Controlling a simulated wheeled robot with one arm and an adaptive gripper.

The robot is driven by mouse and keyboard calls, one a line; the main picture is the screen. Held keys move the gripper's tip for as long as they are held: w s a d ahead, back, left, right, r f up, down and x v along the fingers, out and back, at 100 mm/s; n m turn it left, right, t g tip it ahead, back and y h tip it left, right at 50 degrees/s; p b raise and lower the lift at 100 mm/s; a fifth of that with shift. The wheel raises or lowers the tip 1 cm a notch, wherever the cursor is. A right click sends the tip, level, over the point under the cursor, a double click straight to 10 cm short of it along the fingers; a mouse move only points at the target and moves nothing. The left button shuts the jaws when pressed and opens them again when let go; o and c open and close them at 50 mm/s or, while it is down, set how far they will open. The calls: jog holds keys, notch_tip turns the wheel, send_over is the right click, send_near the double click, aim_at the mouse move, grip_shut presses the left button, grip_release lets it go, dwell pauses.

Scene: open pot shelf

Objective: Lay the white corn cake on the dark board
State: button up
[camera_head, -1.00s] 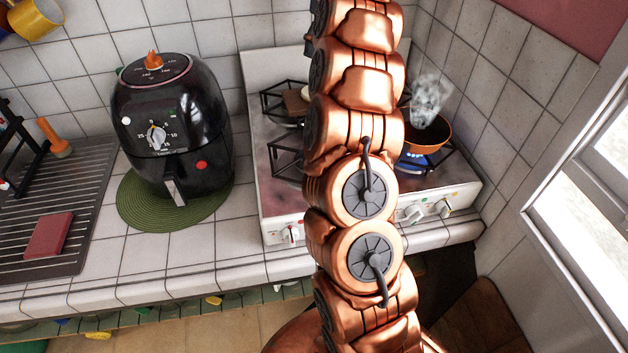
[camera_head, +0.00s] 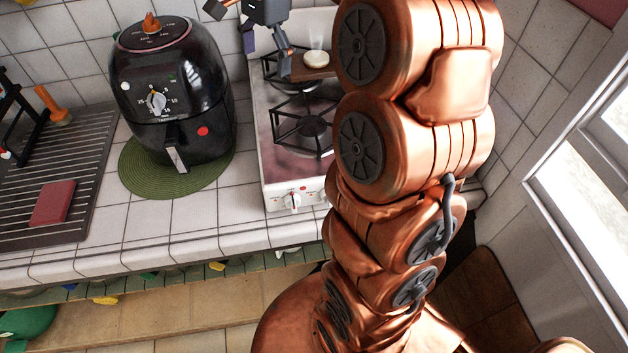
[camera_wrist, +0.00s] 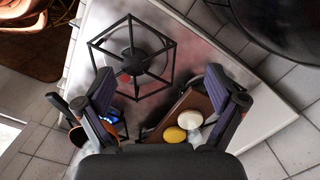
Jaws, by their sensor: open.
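The white corn cake (camera_head: 316,59) is a small round pale disc lying on the dark brown board (camera_head: 305,73) at the back of the stove. The wrist view also shows the white cake (camera_wrist: 189,119) on the board (camera_wrist: 197,101), with a yellow cake (camera_wrist: 175,134) beside it. The yellow cake does not show in the head view. My gripper (camera_wrist: 160,112) is open, with its fingers wide apart and nothing held between them. In the head view it is partly cut off at the top edge, left of the white cake.
The stove has black burner grates (camera_head: 312,124). A black air fryer (camera_head: 172,95) stands on a green mat (camera_head: 140,190) left of the stove. My arm hides the stove's right side in the head view.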

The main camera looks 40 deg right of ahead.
jog(key=s+a+f+n, duration=0.3)
jog(key=s+f+n, duration=0.1)
jog(key=s, duration=0.5)
jog(key=s+a+f+n+g, duration=0.1)
jog(key=s+a+f+n, duration=0.2)
jog(key=s+f+n, duration=0.2)
jog(key=s+a+f+n+g+h, duration=0.1)
jog(key=s+a+f+n, duration=0.3)
jog(key=s, duration=1)
jog(key=n, duration=0.3)
jog(key=shift+f, duration=0.35)
